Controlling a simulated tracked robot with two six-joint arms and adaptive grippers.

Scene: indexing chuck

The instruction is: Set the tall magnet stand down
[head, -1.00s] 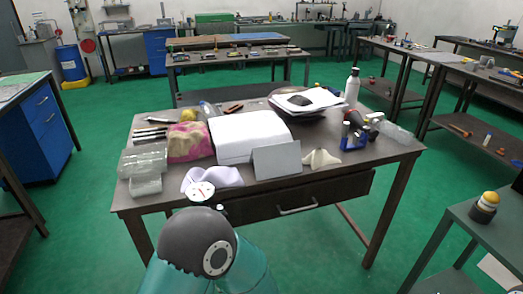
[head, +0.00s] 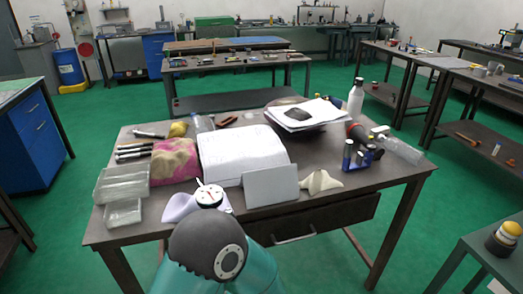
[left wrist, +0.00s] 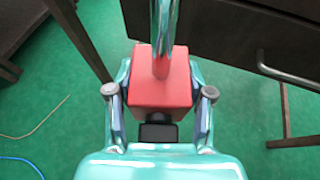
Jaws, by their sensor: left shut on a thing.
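The tall magnet stand has a red block base (left wrist: 160,82) and a shiny chrome post, seen in the left wrist view. My left gripper (left wrist: 159,95) is shut on the red base, one finger on each side. The base is in the air beside the table's drawer front, with green floor below. In the head view a round white dial (head: 210,195), probably the top of the stand, shows above my arm at the table's front edge. My arm hides the base and the left gripper there. My right gripper is in neither view.
The dark table (head: 345,200) is crowded: an open book (head: 242,150), grey plate (head: 271,185), clear boxes (head: 122,183), crumpled white cloth (head: 180,205), white bottle (head: 355,97) and blue holder (head: 358,157).

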